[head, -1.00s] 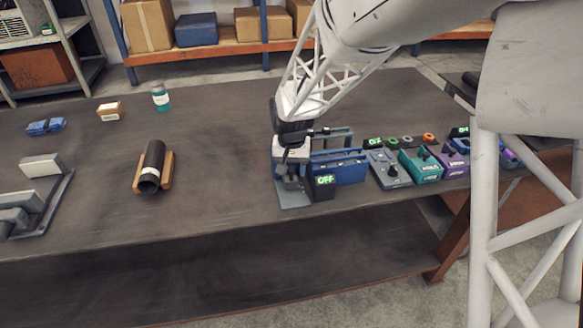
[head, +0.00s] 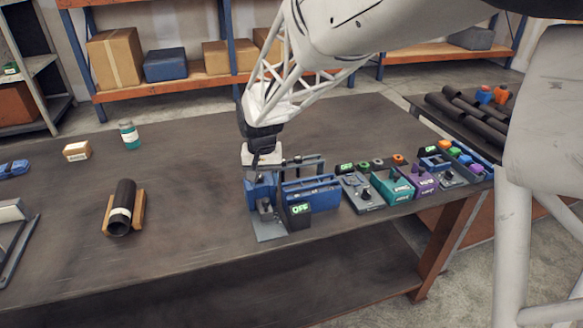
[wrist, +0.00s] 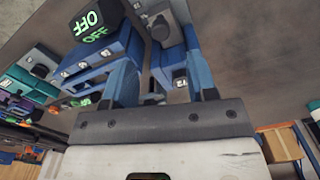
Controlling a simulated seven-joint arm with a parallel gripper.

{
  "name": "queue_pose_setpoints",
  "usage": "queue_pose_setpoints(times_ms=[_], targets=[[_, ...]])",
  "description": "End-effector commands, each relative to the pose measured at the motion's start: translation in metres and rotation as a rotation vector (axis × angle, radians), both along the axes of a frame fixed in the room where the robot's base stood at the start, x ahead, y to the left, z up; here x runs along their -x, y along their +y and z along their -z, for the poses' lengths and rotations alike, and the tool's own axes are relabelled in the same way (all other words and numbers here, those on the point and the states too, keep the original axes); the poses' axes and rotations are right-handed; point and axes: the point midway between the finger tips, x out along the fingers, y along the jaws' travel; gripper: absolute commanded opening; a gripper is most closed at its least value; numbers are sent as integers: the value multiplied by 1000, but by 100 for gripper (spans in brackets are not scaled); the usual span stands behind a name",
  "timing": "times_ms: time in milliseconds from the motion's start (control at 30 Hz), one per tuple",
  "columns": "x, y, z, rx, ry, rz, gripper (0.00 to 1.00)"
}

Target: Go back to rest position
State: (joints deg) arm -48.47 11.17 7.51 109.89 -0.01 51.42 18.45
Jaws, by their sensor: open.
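My gripper (head: 262,192) is above the grey-based fixture (head: 270,232) at the front of the bench, left of the blue device with a green "OFF" display (head: 300,209). In the wrist view its two blue fingers are apart, with an open gap (wrist: 160,65) between them and nothing visibly held. The fixture's grey parts show beyond the fingertips. Whether the fingers touch it I cannot tell. The dark pipe (head: 122,198) with a pale band lies in a wooden cradle (head: 139,210) on the left of the bench, well away from my gripper.
A row of devices, including a teal box (head: 392,188) and a purple box (head: 421,181), runs right from the blue device. A teal bottle (head: 130,136) and small carton (head: 77,151) stand at the back left. The bench middle, between pipe and fixture, is clear.

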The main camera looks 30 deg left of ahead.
Motion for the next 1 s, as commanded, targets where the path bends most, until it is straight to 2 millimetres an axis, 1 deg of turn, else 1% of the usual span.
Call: queue_pose_setpoints(times_ms=[533, 667, 767, 867, 967, 1000], targets=[[0, -1, -1, 0, 0, 0, 52], [-2, -7, -4, -2, -1, 5, 52], [-5, -19, -10, -5, -5, 15, 52], [-10, -39, -19, -9, -10, 30, 52], [-15, -67, -30, -15, -17, 52, 52], [-16, -79, -36, -18, -19, 61, 52]])
